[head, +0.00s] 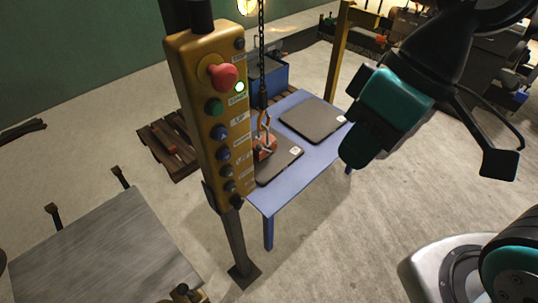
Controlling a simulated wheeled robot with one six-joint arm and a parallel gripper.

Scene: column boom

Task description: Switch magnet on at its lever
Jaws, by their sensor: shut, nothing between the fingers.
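The yellow control box (208,115) with a red knob and several buttons stands on a post in front of the table's left side. A second dark plate (313,120) lies farther back. A grey-topped bench (105,250) is at lower left. Floor right of the table is clear.

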